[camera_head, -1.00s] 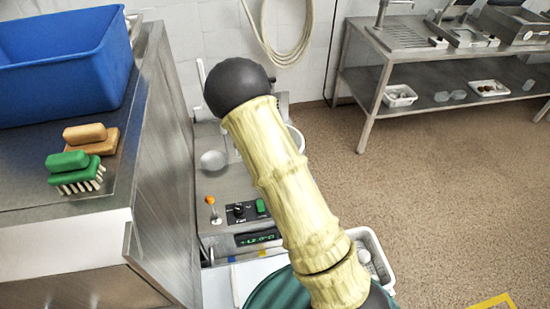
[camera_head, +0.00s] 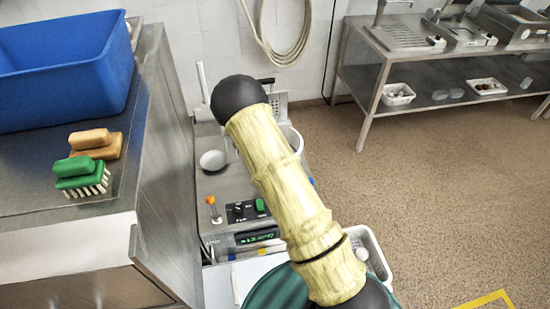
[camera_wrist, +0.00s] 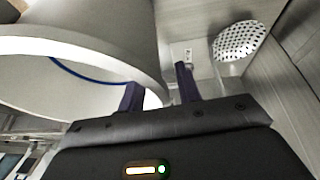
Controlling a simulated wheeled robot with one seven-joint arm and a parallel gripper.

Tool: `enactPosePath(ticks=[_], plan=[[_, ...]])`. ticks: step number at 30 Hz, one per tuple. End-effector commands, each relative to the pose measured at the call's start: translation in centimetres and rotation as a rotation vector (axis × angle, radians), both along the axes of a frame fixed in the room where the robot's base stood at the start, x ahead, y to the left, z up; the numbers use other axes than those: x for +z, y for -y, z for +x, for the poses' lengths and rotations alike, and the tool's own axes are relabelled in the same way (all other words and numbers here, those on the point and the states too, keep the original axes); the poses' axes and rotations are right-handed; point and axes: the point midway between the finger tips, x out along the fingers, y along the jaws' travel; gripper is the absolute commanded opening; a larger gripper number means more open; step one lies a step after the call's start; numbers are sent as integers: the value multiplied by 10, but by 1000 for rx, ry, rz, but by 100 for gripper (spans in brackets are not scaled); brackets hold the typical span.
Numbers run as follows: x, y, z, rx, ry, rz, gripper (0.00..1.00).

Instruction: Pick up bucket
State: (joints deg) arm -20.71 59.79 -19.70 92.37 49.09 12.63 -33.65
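The bucket (camera_wrist: 152,40) is white and large in the wrist view, filling the upper left, with its pale rim toward my gripper and a thin blue line inside. In the head view a small part of the white bucket (camera_head: 294,138) shows behind my arm. My gripper (camera_wrist: 160,90) is open, its two dark purple fingers apart. The left finger overlaps the bucket's rim and the right finger stands outside its wall. I cannot tell whether either finger touches it. In the head view my arm hides the gripper.
In the head view, a counter (camera_head: 150,130) with a blue tub (camera_head: 60,75) and brushes (camera_head: 82,177) is left. A steel shelf (camera_head: 440,75) stands right. Brown floor between is open.

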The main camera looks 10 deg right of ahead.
Motion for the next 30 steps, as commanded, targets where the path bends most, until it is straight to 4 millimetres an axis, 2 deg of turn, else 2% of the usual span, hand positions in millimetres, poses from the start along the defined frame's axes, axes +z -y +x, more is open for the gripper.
enactPosePath(ticks=[14,19,30], plan=[[0,0,0,-1,0,0,34],[0,0,0,-1,0,0,0],[0,0,0,-1,-1,1,0]])
